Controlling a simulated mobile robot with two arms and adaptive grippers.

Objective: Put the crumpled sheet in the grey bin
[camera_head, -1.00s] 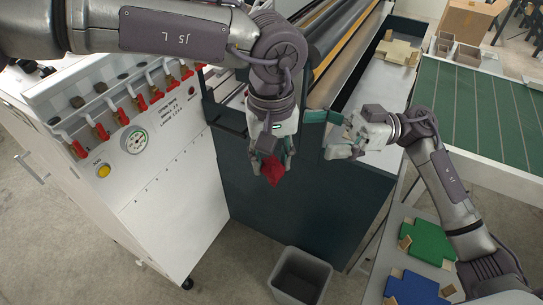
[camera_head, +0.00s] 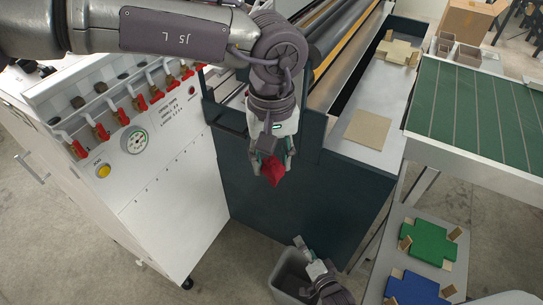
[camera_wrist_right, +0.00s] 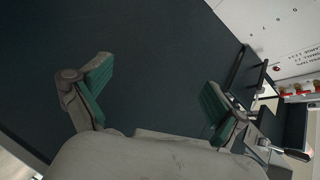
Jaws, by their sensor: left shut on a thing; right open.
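The crumpled sheet (camera_head: 272,171) is a small red wad. My left gripper (camera_head: 272,158) is shut on it and holds it in the air in front of the machine's dark panel. The grey bin (camera_head: 281,291) stands on the floor at the bottom of the head view, lower than the sheet. My right gripper (camera_head: 306,254) is at the bin's right side and hides part of its rim; I cannot tell whether it touches. In the right wrist view it is open (camera_wrist_right: 155,85), with nothing between its green-padded fingers.
A dark green machine (camera_head: 300,190) stands behind the bin. A white cabinet (camera_head: 165,210) with red-handled valves is at the left. A shelf at the right holds a green cross-shaped piece (camera_head: 430,241) and a blue one (camera_head: 412,290). A tan square (camera_head: 368,129) lies on the machine's ledge.

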